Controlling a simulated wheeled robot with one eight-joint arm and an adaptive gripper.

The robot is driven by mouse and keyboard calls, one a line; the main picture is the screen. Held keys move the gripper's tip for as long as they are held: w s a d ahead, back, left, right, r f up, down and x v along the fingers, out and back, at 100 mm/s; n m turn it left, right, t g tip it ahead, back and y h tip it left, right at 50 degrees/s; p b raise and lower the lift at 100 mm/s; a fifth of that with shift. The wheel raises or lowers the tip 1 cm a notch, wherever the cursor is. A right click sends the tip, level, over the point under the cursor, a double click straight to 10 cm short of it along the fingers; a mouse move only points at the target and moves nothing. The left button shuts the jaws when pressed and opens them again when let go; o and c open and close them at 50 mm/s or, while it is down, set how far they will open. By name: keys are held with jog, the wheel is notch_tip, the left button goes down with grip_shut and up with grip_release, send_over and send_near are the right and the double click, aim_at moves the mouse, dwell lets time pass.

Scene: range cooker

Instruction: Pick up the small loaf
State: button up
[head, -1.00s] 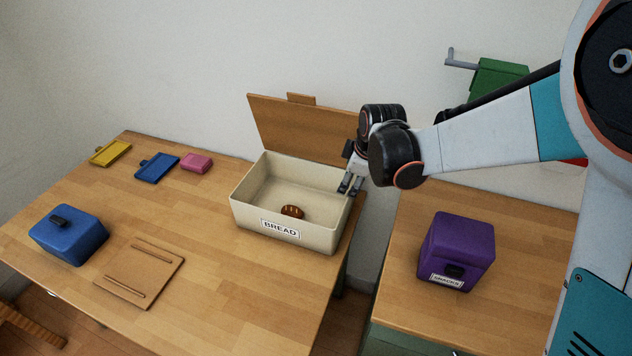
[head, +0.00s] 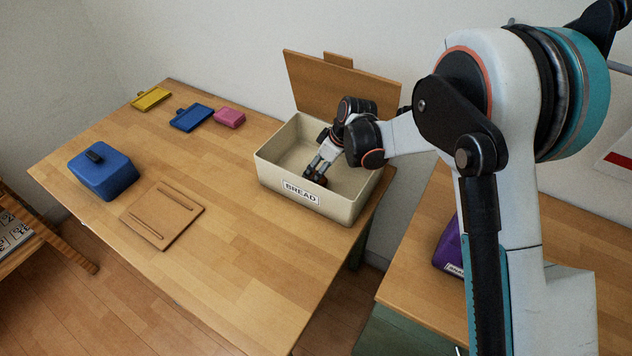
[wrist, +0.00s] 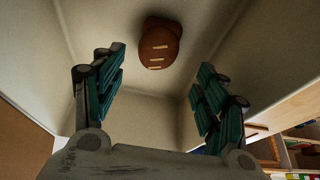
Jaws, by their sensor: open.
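The small loaf (wrist: 159,45) is brown with pale score marks. In the wrist view it lies on the floor of the cream bread box, ahead of the fingertips and roughly midway between them. My gripper (wrist: 158,95) is open, with nothing between its fingers. In the head view my gripper (head: 317,175) reaches down inside the bread box (head: 276,182), and the loaf (head: 320,181) is mostly hidden by the fingers there. The box is labelled BREAD and its wooden lid (head: 340,85) stands open at the back.
The box walls surround my gripper closely. On the table are a blue container (head: 104,172), a wooden board (head: 162,213), and yellow (head: 151,98), blue (head: 191,117) and pink (head: 229,117) items. A purple box (head: 449,250) is partly hidden by my arm. The table's front middle is clear.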

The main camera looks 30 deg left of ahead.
jog(key=shift+d+b+x, duration=0.2)
jog(key=shift+b+x, duration=1.1)
jog(key=shift+x, duration=1.8)
jog(key=shift+w, duration=0.2)
jog(key=c, duration=1.1)
